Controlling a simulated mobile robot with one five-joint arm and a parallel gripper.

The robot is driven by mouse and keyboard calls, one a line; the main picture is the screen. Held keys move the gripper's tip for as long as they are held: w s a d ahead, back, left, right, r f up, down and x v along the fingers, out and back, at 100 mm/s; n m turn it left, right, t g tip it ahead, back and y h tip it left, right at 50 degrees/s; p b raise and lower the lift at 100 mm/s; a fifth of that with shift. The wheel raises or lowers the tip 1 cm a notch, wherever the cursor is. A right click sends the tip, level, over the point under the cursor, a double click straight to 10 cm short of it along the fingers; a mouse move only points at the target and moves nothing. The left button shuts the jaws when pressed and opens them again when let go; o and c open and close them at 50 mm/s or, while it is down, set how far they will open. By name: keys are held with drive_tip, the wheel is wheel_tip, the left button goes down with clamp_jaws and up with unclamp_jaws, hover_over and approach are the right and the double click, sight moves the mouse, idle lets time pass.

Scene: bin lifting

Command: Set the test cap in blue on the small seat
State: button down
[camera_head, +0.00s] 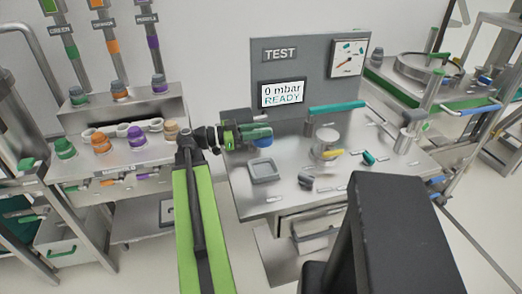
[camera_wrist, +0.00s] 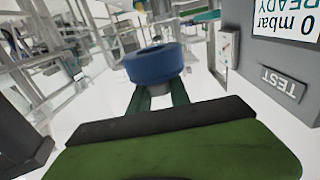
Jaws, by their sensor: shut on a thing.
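The blue test cap (camera_head: 263,142) is held at the end of my gripper (camera_head: 252,133), above the left part of the metal test bench. In the wrist view the cap (camera_wrist: 155,66) sits between the tips of my two green fingers (camera_wrist: 158,92), which are shut on it. A square grey tray (camera_head: 265,171) lies on the bench below and near the cap. A metal cylinder (camera_head: 325,138) stands on a round base further right. A small dark round piece (camera_head: 306,183) is near the bench front. I cannot tell for sure which of these is the small seat.
A grey test panel (camera_head: 290,60) with a display reading "0 mbar READY" stands behind the bench. Green, orange and purple caps (camera_head: 136,136) stand on the left bench.

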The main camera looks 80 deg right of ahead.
drive_tip(key=shift+f, duration=0.25)
wheel_tip(320, 180, down, 8)
drive_tip(key=b, duration=0.7)
drive_tip(key=shift+r, duration=0.1)
drive_tip(key=shift+s+f+b, duration=0.15)
drive_tip(key=shift+f+b, duration=0.3)
drive_tip(key=shift+b, duration=0.2)
idle(0.4)
drive_tip(key=shift+f+b, duration=0.6)
drive_tip(key=shift+f+b, duration=1.3)
idle(0.5)
drive_tip(key=c, duration=1.1)
unclamp_jaws()
drive_tip(key=shift+o, duration=0.5)
drive_tip(key=o, duration=0.4)
